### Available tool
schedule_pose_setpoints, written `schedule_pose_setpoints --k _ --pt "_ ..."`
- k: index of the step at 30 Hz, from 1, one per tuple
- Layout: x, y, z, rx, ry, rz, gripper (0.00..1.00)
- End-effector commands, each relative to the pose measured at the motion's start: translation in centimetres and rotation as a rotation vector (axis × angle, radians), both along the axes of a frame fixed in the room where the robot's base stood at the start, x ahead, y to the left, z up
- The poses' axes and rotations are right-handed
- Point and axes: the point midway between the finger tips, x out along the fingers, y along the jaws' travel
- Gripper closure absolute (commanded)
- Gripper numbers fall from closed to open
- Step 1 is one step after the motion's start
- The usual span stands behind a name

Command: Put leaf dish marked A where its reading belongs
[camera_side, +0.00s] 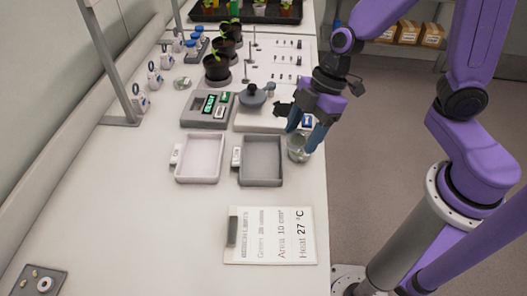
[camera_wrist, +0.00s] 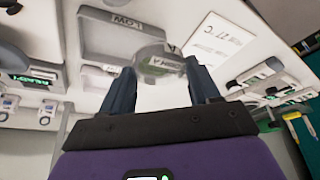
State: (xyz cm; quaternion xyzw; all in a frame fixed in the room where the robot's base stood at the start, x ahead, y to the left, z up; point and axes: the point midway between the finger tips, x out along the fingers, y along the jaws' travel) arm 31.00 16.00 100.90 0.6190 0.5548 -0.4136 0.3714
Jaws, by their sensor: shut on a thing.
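My gripper (camera_side: 303,140) is shut on a clear round leaf dish (camera_side: 298,155) near the right edge of the bench. In the wrist view the dish (camera_wrist: 152,62) sits between the two blue fingers (camera_wrist: 158,76), with lettering and a tag that seems to read A. A pale tray (camera_side: 201,158) and a grey tray (camera_side: 262,160) lie to the left of the dish, each with a small label on its left side. The wrist view shows a tray labelled LOW (camera_wrist: 100,38). I cannot tell whether the dish touches the bench.
A card (camera_side: 270,236) on the bench lists area 10 cm² and heat 27 °C. Potted seedlings (camera_side: 216,68) stand farther back. The front left bench is mostly clear.

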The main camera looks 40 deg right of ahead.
Motion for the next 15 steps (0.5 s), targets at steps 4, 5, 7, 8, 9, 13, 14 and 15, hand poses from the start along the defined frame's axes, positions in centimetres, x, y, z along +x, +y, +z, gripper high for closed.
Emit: schedule_pose_setpoints --k 4,5,7,8,9,13,14,15 --pt "2.2 1.1 -1.2 -0.002 0.002 -0.002 0.72" --pt "2.6 1.3 -1.4 -0.001 0.001 -0.003 0.72" --pt "3.7 1.8 -1.9 -0.001 0.001 -0.002 0.72" --pt "4.1 2.0 -2.2 -0.002 0.002 -0.001 0.72" --pt "4.3 2.2 -2.7 -0.002 0.004 -0.003 0.72" --pt "5.5 2.8 -4.3 -0.002 0.002 -0.002 0.72" --pt "5.7 2.9 -4.7 -0.002 0.002 -0.002 0.72" --pt "6.1 3.1 -5.1 -0.002 0.002 -0.002 0.72"
